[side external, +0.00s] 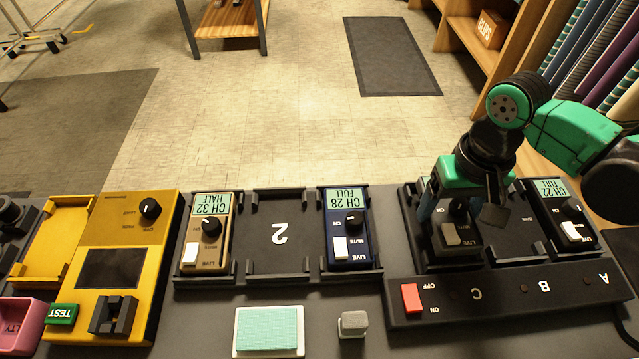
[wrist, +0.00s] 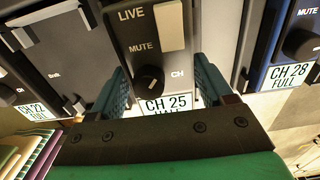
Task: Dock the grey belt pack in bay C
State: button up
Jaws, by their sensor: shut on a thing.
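The grey belt pack (side external: 455,236) is at bay C, the left bay of the dark charger (side external: 500,312). In the wrist view the belt pack (wrist: 150,55) shows a knob, a pale LIVE/MUTE switch and a label reading CH 25, with HALF partly cut off. My gripper (side external: 447,212) comes down over the pack and is shut on it, one blue finger along each side. It also shows in the wrist view (wrist: 162,82). The pack lies lined up with the bay walls. The wrist hides its label end in the side view; I cannot tell whether it is fully seated.
A black CH 22 FULL pack (side external: 556,215) sits in bay A; bay B between looks empty. A red switch (side external: 411,298) is on the charger front. Left are a navy CH 28 pack (side external: 349,228), a tan CH 32 pack (side external: 207,235) and a yellow tester (side external: 115,265).

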jog(key=shift+f, duration=0.95)
dwell(0.3)
jog(key=o, duration=1.4)
jog(key=shift+c, duration=0.2)
jog(key=shift+r, duration=2.85)
jog(key=d+r+t, duration=0.3)
jog(key=d, duration=0.5)
jog(key=d+r+t, duration=0.3)
jog(key=d+t, duration=0.1)
jog(key=d, duration=0.4)
jog(key=shift+s+r, duration=0.25)
jog(key=shift+s, duration=0.15)
